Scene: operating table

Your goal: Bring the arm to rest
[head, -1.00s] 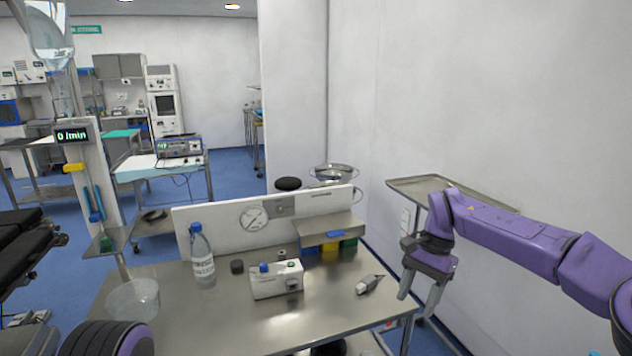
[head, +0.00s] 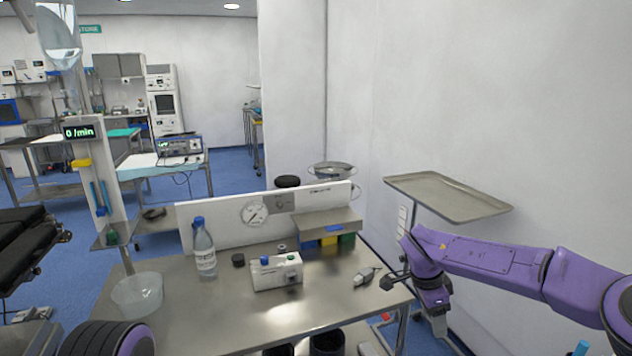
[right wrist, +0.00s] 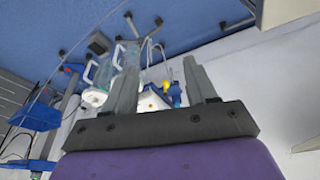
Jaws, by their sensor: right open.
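My right arm comes in from the right in the head view, purple with a dark gripper (head: 437,318). The gripper hangs pointing down just beyond the right edge of the steel table (head: 215,325), with nothing between its fingers. In the right wrist view its two grey fingers (right wrist: 162,80) stand apart, with blue floor and blurred equipment beyond them. A small grey handheld device (head: 365,277) lies on the table to the left of the gripper, apart from it. My left gripper is not in view.
The table holds a clear bottle with a blue cap (head: 203,250), a white box device (head: 276,272), a clear bowl (head: 138,294) and a gauge panel (head: 310,206). A raised steel tray (head: 450,196) stands behind my right arm. The table's front middle is clear.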

